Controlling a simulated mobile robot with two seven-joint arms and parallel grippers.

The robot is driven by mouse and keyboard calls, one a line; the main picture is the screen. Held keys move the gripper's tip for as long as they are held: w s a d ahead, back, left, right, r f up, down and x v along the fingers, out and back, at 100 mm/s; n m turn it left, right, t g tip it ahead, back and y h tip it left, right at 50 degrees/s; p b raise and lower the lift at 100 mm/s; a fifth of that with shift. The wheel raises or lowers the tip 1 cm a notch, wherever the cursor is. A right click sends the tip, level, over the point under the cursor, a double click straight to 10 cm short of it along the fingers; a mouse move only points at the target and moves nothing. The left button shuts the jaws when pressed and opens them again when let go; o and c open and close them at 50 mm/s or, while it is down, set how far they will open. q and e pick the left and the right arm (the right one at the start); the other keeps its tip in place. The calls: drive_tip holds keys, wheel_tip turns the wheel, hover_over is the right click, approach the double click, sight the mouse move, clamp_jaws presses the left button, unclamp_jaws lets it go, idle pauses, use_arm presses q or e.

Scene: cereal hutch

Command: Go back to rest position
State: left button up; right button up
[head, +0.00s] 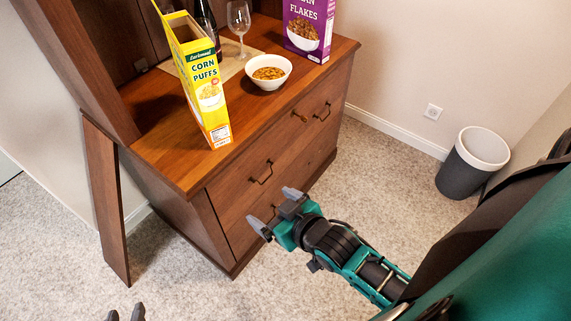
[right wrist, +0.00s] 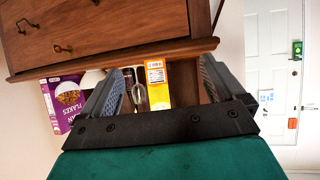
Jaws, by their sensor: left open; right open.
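My right gripper (head: 273,208) is open and empty, in front of the wooden hutch's drawers in the head view. Its two spread fingers also show in the right wrist view (right wrist: 162,85), with nothing held between them. My left gripper (head: 125,314) shows only as two dark, parted fingertips at the bottom edge of the head view, over the carpet. The rest of it is out of frame. The wooden hutch (head: 180,160) carries an upright yellow corn puffs box (head: 203,85) near its front left, and a white bowl of cereal (head: 270,84) right of the box.
A purple flakes box (head: 308,28), a wine glass (head: 239,18) and a dark bottle (head: 207,22) stand farther back on the hutch. Drawer handles (head: 261,173) stick out from its front. A grey bin (head: 472,163) stands by the right wall. Carpet in front is clear.

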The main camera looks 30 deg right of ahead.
drive_tip(key=shift+g, duration=0.6)
drive_tip(key=s+f, duration=0.2)
drive_tip(key=s, duration=0.1)
drive_tip(key=s+f, duration=0.1)
drive_tip(key=shift+s+d, duration=0.2)
drive_tip(key=shift+s, duration=0.2)
drive_tip(key=shift+r, duration=0.1)
drive_tip(key=shift+c, duration=0.2)
